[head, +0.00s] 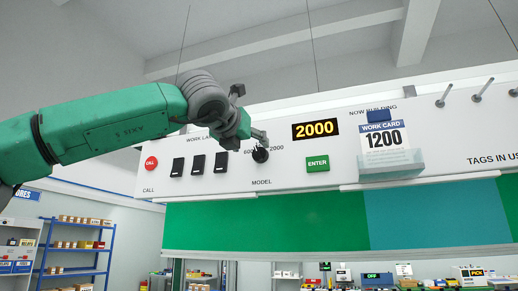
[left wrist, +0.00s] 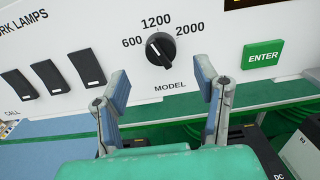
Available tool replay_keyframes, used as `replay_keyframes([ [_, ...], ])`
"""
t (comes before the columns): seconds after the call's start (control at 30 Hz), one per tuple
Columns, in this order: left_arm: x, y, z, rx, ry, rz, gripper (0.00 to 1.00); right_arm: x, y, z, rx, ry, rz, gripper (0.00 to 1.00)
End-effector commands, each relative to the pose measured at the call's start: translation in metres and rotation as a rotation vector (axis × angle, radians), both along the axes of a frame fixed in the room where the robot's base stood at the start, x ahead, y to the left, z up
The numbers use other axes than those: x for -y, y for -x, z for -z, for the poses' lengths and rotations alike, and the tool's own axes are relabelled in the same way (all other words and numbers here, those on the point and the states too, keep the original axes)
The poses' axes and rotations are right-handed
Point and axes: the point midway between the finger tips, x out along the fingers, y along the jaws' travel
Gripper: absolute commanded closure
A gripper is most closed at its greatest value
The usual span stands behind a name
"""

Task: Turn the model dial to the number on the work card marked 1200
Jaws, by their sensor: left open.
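The model dial (left wrist: 161,49) is a round black knob on the white panel, with 600, 1200 and 2000 printed around it; I cannot tell its pointer's direction for sure. My left gripper (left wrist: 161,82) is open and empty, its two blue-padded fingers below and to either side of the dial, apart from it. In the head view my left gripper (head: 256,140) covers the 1200 label and part of the dial (head: 261,155). The work card (head: 385,139) reads 1200 and stands in a clear holder. The display (head: 315,129) shows 2000 in yellow. My right gripper is not in view.
A green ENTER button (head: 318,164) is right of the dial. Several black lamp switches (head: 198,164) and a red CALL button (head: 151,163) are to its left. Metal pegs (head: 483,90) stick out at the far right. A green board (head: 265,222) hangs below the panel.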

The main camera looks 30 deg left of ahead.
Motion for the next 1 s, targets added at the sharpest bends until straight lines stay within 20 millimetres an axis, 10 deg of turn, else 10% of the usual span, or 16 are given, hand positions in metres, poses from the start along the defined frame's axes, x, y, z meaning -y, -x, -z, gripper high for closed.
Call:
replay_keyframes([
  [0.33, -0.012, -0.056, -0.001, -0.001, -0.001, 0.0, 0.44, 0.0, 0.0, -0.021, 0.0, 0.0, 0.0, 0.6],
  [0.77, -0.015, -0.064, 0.0, 0.001, 0.0, 0.001, 0.44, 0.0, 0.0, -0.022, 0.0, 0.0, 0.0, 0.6],
  [0.9, -0.016, -0.065, 0.0, 0.001, 0.0, 0.001, 0.92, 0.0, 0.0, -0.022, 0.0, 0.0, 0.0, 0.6],
  [1.0, -0.016, -0.065, 0.0, 0.0, 0.0, 0.0, 0.92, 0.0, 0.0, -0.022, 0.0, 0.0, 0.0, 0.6],
])
